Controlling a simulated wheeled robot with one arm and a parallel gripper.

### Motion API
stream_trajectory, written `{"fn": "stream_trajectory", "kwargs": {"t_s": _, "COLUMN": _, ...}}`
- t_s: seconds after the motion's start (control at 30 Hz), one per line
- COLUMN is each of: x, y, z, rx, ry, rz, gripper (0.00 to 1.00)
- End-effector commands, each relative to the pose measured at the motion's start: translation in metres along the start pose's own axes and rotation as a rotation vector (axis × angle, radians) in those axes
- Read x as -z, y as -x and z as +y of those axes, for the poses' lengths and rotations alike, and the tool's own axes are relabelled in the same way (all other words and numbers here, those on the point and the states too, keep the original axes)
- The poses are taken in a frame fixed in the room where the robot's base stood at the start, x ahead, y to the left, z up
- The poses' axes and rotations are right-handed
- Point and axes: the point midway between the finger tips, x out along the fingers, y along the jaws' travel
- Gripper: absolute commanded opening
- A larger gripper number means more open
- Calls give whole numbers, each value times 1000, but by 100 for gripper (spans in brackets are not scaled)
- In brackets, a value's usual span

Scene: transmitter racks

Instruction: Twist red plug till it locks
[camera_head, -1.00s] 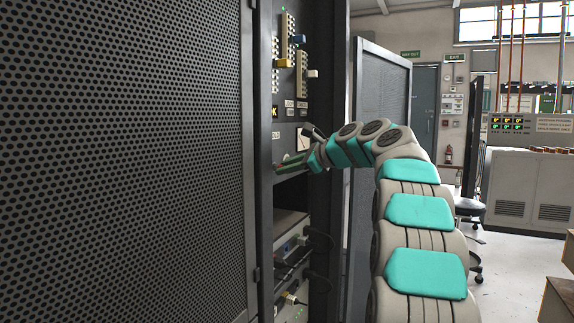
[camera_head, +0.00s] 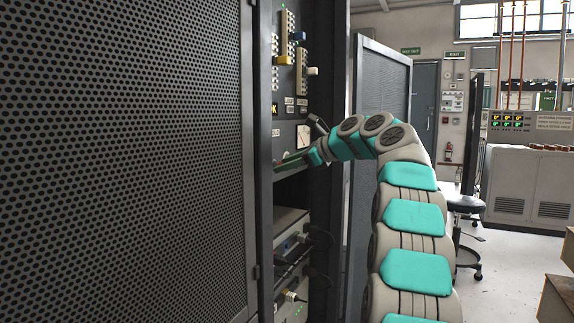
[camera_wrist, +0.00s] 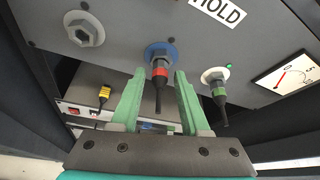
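The red plug (camera_wrist: 160,72) has a red band and a black body with a cable. It points down from a socket with a blue collar (camera_wrist: 159,49) on the grey panel in the wrist view. My gripper (camera_wrist: 160,75) is open, with one green finger on each side of the plug. Gaps show between the fingers and the plug, and nothing is held. In the head view my gripper (camera_head: 292,160) is at the rack front, and the red plug cannot be made out there.
A green-banded plug (camera_wrist: 219,90) hangs in a white-collared socket to the right, close to the right finger. A grey hex fitting (camera_wrist: 84,30) is at the left. A dial meter (camera_wrist: 287,78) is at the right. A yellow connector (camera_wrist: 104,93) shows in the equipment below.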

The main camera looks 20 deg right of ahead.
Motion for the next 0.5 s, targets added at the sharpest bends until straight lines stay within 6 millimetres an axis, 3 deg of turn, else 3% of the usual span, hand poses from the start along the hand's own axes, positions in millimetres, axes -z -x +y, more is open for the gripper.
{"fn": "stream_trajectory", "kwargs": {"t_s": 0.1, "x": 0, "y": 0, "z": 0, "rx": 0, "ry": 0, "rz": 0, "gripper": 59}}
{"fn": "stream_trajectory", "kwargs": {"t_s": 0.37, "x": 0, "y": 1, "z": 0, "rx": 1, "ry": 0, "rz": 0, "gripper": 59}}
{"fn": "stream_trajectory", "kwargs": {"t_s": 0.5, "x": 0, "y": 12, "z": 0, "rx": 1, "ry": 0, "rz": -1, "gripper": 59}}
